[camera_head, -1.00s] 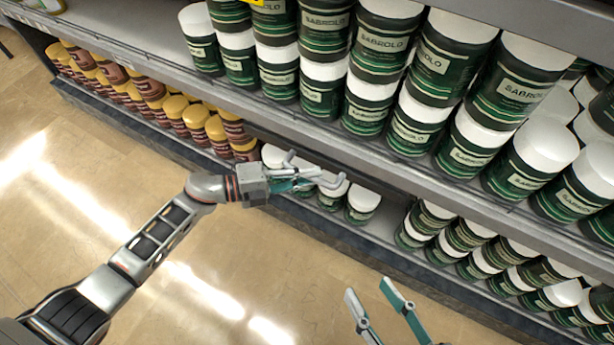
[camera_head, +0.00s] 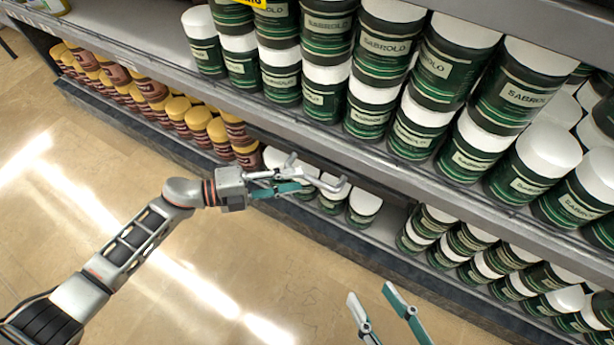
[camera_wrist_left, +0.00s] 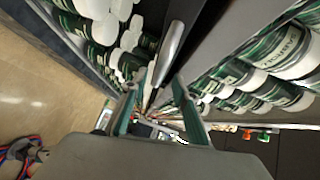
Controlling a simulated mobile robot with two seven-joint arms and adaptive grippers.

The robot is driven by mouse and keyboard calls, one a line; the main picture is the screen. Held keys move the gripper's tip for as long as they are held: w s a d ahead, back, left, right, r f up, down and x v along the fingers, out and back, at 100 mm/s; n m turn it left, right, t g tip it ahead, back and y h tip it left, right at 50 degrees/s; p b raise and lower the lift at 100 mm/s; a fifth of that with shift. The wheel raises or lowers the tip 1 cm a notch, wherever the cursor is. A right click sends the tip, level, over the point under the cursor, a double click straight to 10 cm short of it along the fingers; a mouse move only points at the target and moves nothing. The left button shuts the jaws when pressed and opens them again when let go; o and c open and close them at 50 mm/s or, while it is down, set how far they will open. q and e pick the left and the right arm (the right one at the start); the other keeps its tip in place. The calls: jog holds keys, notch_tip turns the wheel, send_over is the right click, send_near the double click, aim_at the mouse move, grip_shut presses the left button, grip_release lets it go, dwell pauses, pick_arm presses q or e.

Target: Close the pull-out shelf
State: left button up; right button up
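A long grey shelf edge (camera_head: 372,162) runs diagonally across the head view, with a dark strip (camera_head: 397,182) below it. I cannot tell for certain which part is the pull-out shelf or how far out it is. My left gripper (camera_head: 325,185) is in front of the lower shelf, below this edge. Its fingers are apart in the left wrist view (camera_wrist_left: 158,95), with nothing visibly held between them. A silver bar (camera_wrist_left: 168,55) shows beyond the fingers there; contact is not clear. My right gripper (camera_head: 371,294) is open and empty over the floor at the bottom.
Green jars with white lids (camera_head: 385,45) crowd the upper shelf. More green jars (camera_head: 470,250) stand on the lower shelf at right, and brown jars with yellow lids (camera_head: 180,110) at left. The tiled floor (camera_head: 270,270) in front is clear.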

pick_arm(q)
jog(key=v, duration=0.6)
jog(key=shift+a, duration=0.4)
